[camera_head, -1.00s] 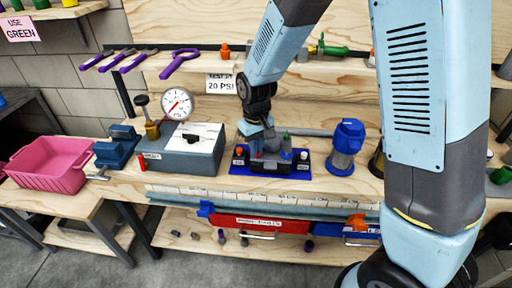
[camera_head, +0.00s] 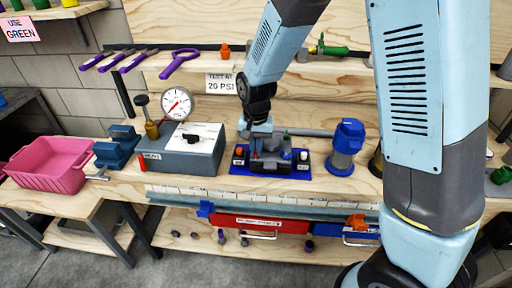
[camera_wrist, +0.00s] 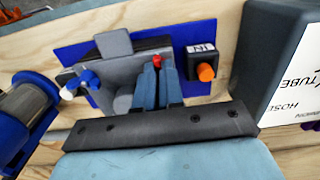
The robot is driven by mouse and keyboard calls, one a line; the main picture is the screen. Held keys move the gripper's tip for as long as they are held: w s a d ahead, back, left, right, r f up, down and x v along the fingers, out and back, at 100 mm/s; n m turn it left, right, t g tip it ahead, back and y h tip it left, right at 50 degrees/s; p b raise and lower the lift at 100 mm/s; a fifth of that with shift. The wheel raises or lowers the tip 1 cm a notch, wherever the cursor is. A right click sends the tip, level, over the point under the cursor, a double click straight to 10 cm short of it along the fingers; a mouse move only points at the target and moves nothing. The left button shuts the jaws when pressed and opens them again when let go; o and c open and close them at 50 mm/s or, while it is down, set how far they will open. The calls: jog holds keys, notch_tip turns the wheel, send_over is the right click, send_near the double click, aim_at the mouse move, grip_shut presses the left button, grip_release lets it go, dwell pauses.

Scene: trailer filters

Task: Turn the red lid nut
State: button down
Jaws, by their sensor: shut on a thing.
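The red lid nut (camera_wrist: 156,60) shows as a small red piece at the tips of my gripper (camera_wrist: 157,68) in the wrist view. The two blue fingers are close together and shut on it. The nut is at a grey holder (camera_wrist: 122,72) on a blue base plate (camera_wrist: 72,52). In the head view my gripper (camera_head: 257,149) reaches down at this fixture, whose blue plate (camera_head: 238,169) lies on the bench. The nut is too small and covered to make out there. The fingers hide part of the nut and holder.
A dark block with an orange knob (camera_wrist: 206,72) stands close to the right of the fingers in the wrist view. A grey test box (camera_head: 185,155) and gauge (camera_head: 177,103) stand left of the fixture. A blue-capped filter housing (camera_head: 346,147) stands to its right.

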jog(key=shift+w, duration=0.1)
dwell(0.4)
jog(key=c, duration=1.3)
grip_release()
jog(key=shift+o, duration=0.2)
notch_tip(320, 180, up, 14)
jog(key=shift+f, duration=0.15)
jog(key=shift+d, duration=0.1)
